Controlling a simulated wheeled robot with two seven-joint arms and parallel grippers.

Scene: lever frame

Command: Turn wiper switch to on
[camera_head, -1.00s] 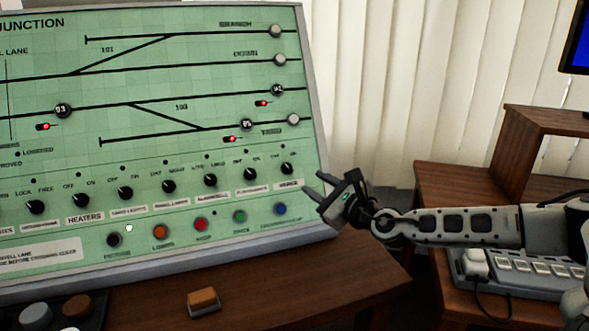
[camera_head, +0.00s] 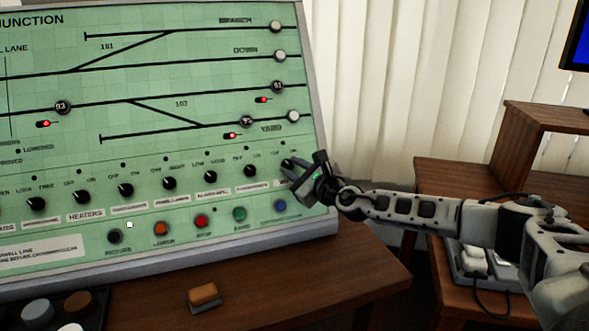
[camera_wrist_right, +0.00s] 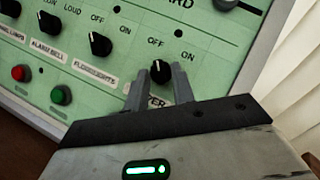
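The wiper switch is the black rotary knob (camera_wrist_right: 160,71) at the right end of the green panel's knob row, with OFF printed at its upper left and ON at its upper right. Its pointer seems to face up toward OFF. The label below it is mostly hidden by my fingers. In the head view the knob (camera_head: 287,163) is partly covered by my right gripper (camera_head: 302,169). My right gripper is open, with one finger on each side of the knob in the wrist view; I cannot tell whether they touch it. My left gripper is not in view.
A similar black knob (camera_wrist_right: 100,44) sits to the left of the wiper switch. Coloured push buttons, such as the blue one (camera_head: 280,206), lie below the row. A wooden desk (camera_head: 350,270) stands under the panel, with an orange-topped switch (camera_head: 203,295) on it.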

